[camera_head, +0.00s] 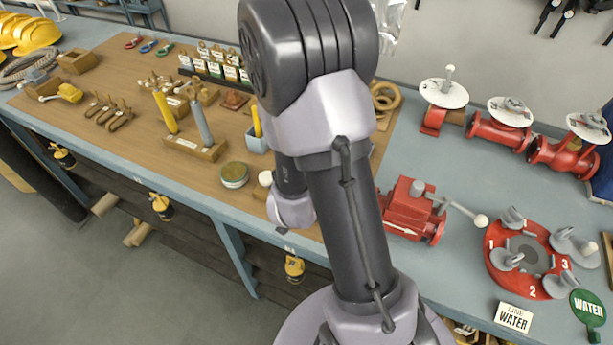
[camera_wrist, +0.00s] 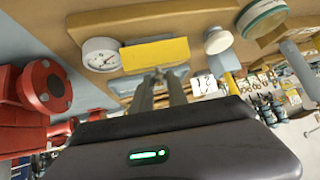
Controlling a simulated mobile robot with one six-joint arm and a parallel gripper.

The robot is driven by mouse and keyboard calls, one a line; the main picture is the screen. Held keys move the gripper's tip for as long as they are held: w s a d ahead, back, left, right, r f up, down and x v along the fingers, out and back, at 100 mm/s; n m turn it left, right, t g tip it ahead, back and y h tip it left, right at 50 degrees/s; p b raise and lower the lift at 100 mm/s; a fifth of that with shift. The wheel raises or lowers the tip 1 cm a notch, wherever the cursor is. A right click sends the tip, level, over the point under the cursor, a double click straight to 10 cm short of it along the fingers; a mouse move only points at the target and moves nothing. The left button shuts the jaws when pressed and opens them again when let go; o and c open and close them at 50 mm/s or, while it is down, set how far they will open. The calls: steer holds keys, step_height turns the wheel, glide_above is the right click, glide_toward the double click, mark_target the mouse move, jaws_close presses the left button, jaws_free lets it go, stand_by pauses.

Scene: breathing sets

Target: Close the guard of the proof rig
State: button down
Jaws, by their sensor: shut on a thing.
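In the wrist view, a yellow plate (camera_wrist: 155,53), which looks like the guard of the proof rig, is beside a white round gauge (camera_wrist: 100,54) on a wooden board. My gripper (camera_wrist: 158,76) reaches to the plate's near edge. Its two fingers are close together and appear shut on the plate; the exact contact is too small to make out. In the head view my own arm covers the rig and the gripper.
A white knob (camera_wrist: 217,40) and a green-lidded tin (camera_wrist: 264,14) stand near the plate. The tin also shows in the head view (camera_head: 234,175). A red valve body (camera_head: 408,208) and a red ring with numbered clamps (camera_head: 497,272) stand right of my arm.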

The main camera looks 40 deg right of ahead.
steer(key=p, duration=0.1)
steer(key=r+p, duration=0.1)
steer(key=p, duration=0.1)
steer(key=shift+s+a+h, duration=0.2)
steer(key=shift+s+h, duration=0.1)
steer(key=shift+h, duration=0.1)
steer(key=f, duration=0.1)
steer(key=f+t+h, duration=0.1)
steer(key=shift+w+a+f, duration=0.1)
steer(key=shift+w+f, duration=0.15)
steer(key=shift+f, duration=0.1)
steer(key=b, duration=0.1)
steer(key=h+b, duration=0.1)
steer(key=b, duration=0.1)
steer(key=shift+s+a+f+n+t, duration=0.2)
steer(key=shift+s+f+n+t, duration=0.1)
steer(key=shift+s+t, duration=0.1)
steer(key=shift+a+t+h+b, duration=0.1)
steer(key=shift+t+h+b, duration=0.2)
steer(key=shift+b, duration=0.2)
steer(key=c, duration=1.3)
jaws_free()
steer(key=shift+r, duration=0.1)
steer(key=shift+w+a+r, duration=0.1)
